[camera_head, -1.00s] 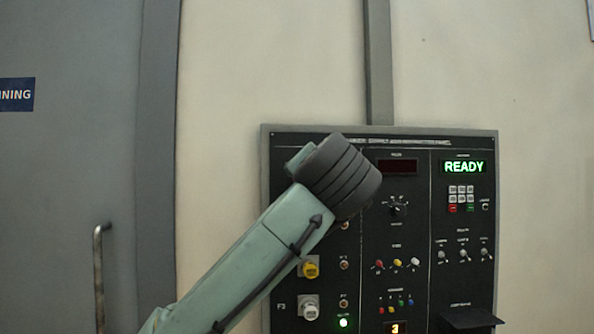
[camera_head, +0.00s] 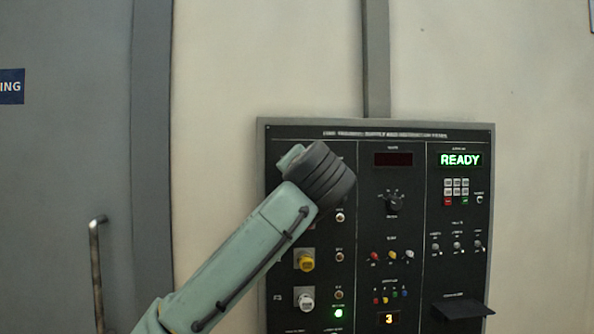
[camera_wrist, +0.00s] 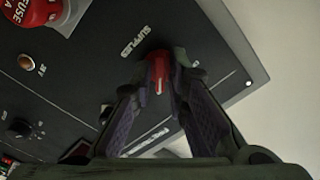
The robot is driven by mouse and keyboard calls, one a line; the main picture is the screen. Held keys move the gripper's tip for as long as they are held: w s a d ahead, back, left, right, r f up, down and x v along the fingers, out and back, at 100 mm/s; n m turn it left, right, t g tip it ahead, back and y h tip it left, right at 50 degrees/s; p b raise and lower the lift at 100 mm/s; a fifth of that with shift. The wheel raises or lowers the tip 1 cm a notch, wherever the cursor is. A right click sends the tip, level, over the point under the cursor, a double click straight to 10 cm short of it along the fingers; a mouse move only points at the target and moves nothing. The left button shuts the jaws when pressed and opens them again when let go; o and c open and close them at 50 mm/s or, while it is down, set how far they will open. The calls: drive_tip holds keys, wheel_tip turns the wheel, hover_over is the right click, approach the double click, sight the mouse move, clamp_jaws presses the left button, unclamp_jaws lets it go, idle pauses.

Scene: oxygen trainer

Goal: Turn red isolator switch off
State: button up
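The red isolator switch (camera_wrist: 158,72) shows in the wrist view as a small red handle on the black panel, beside the lettering "SUPPLIES". The fingertips of my gripper (camera_wrist: 163,66) lie close on both sides of it and appear shut on it. The fingers hide part of the handle and its base, so its exact setting is hard to read. In the head view, my wrist covers the upper left part of the panel (camera_head: 375,225), hiding the fingers and the switch.
A red fuse holder (camera_wrist: 42,12) and an orange lamp (camera_wrist: 26,62) are near the switch. A yellow fuse holder (camera_head: 305,260), a white one (camera_head: 305,298), and a green "READY" display (camera_head: 460,160) are on the panel. A shelf (camera_head: 462,309) juts out at lower right.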

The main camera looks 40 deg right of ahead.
clamp_jaws()
drive_tip(key=shift+n, duration=0.4)
drive_tip(key=n+b, duration=0.2)
drive_tip(key=n, duration=1.5)
drive_tip(key=shift+d, duration=0.1)
idle(0.5)
drive_tip(key=shift+o, duration=2.1)
unclamp_jaws()
